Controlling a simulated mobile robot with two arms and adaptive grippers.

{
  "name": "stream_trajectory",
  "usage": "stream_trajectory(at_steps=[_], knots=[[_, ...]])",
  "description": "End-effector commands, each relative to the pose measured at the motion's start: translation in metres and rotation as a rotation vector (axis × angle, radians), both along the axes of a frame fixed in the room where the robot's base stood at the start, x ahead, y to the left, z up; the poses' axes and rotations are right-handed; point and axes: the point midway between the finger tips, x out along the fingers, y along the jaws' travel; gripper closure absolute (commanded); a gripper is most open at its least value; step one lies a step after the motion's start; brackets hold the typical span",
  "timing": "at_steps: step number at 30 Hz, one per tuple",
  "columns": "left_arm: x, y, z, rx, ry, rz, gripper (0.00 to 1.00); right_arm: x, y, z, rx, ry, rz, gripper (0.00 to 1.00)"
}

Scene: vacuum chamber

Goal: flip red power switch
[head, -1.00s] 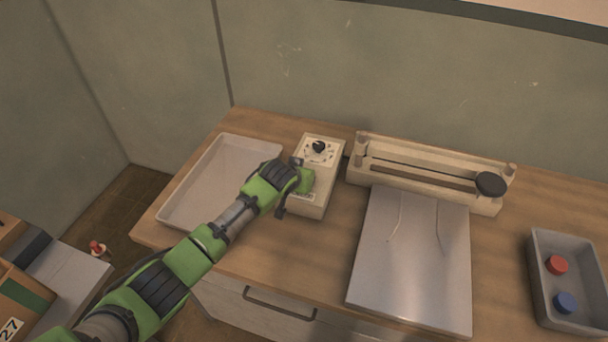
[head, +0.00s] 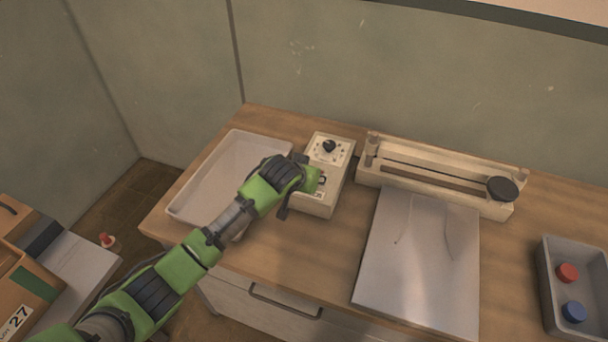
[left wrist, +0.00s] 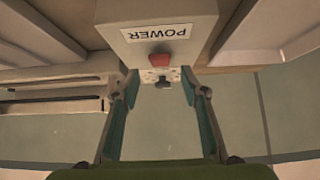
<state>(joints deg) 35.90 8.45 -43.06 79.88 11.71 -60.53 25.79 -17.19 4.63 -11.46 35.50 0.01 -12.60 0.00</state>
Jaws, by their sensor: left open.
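The pale power box (head: 318,207) stands on the wooden counter, with a black dial (head: 329,146) on its far end. In the left wrist view the box (left wrist: 190,12) appears upside down with the word POWER. The red power switch (left wrist: 159,60) sits between that label and the dial (left wrist: 162,83). My left gripper (head: 312,177) is over the left side of the box and hides the switch in the head view. In the left wrist view its two fingers (left wrist: 160,76) are spread, one to each side of the switch, with nothing between them. Contact cannot be told.
A shallow white tray (head: 193,188) lies left of the box, under my arm. Right of it are a long pale fixture with a black knob (head: 502,189), a metal sheet (head: 420,270) and a grey bin (head: 550,275) with red and blue caps. A drawer handle (head: 285,301) fronts the counter.

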Motion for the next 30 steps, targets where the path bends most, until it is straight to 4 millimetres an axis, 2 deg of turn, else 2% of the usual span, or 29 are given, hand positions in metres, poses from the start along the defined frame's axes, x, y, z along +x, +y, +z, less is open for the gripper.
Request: stream_trajectory(at_steps=[6, 12, 18, 30], knots=[[-0.025, 0.008, 0.025, 0.0, -0.001, -0.001, 0.6, 0.0, 0.001, 0.0, 0.001, -0.001, 0.0, 0.6], [-0.041, 0.013, 0.043, 0.0, -0.001, -0.001, 0.6, 0.0, 0.001, 0.0, 0.001, -0.001, 0.0, 0.6], [-0.047, 0.016, 0.049, 0.002, 0.001, 0.0, 0.6, 0.0, 0.001, 0.0, 0.001, -0.001, 0.0, 0.6], [-0.047, 0.016, 0.05, 0.002, 0.001, 0.0, 0.6, 0.0, 0.001, 0.0, 0.001, 0.0, 0.0, 0.6]])
